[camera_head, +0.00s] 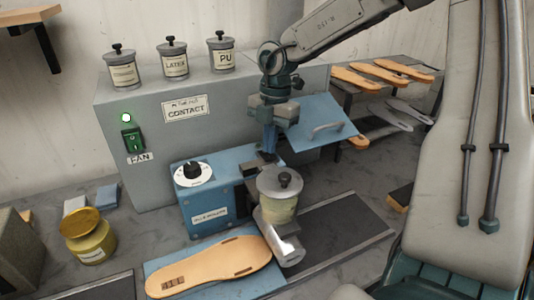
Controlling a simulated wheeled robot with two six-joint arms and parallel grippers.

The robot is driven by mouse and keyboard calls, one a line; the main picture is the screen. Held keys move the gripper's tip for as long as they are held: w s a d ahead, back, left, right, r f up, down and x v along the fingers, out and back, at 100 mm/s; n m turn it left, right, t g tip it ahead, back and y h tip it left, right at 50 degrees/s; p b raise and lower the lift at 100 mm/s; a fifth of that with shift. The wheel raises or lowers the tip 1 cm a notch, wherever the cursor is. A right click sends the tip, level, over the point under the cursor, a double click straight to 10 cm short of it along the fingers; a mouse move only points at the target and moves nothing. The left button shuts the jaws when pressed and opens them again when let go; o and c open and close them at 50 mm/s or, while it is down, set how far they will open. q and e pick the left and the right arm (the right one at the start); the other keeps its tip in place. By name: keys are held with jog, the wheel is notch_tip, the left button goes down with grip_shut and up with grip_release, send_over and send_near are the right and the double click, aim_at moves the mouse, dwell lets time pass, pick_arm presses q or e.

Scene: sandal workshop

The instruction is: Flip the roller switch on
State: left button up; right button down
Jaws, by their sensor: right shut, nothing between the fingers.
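A blue roller machine (228,202) stands on the bench, with a black knob on a white dial (192,171) on its top left and a metal roller (283,246) at its front right. I cannot pick out the roller switch for certain; the gripper may hide part of the machine's top. My right gripper (268,156) comes down from above, shut and empty, at the back right of the machine's top, just behind a lidded glue pot (279,195). I cannot tell whether its fingertips touch the machine. My left gripper is out of view.
A blue flap (318,118) with a handle is beside my gripper.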

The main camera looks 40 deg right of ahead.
dwell(0.5)
jog(key=shift+f, duration=0.1)
jog(key=shift+f+b, duration=0.25)
jog(key=shift+b, duration=0.1)
